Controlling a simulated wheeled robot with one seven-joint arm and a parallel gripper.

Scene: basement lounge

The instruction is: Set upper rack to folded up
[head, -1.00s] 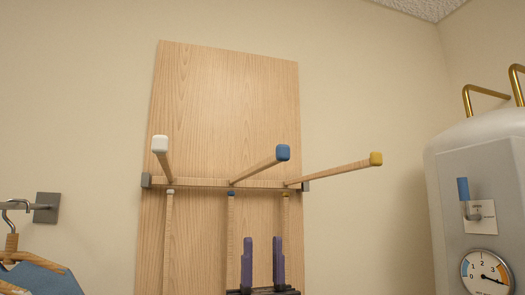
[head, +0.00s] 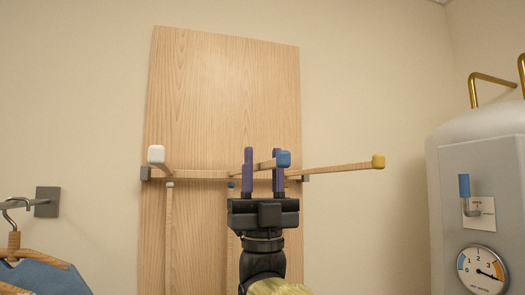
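The upper rack (head: 205,174) is a wooden bar across a tall wooden board (head: 222,90) on the wall. Three arms stick out from it toward me: one with a white tip (head: 156,154), one with a blue tip (head: 283,159) and one with a yellow tip (head: 378,161). My gripper (head: 263,152) is upright with its two purple fingers apart, in front of the board. The blue-tipped arm passes across the fingers; I cannot tell whether they touch it. Lower rods (head: 169,230) hang below the bar, and my gripper hides part of them.
A white tank (head: 480,150) with a blue lever (head: 464,187) and a round gauge (head: 483,272) stands at the right. A wall hook (head: 46,202) with a blue garment (head: 45,278) on a hanger is at the left.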

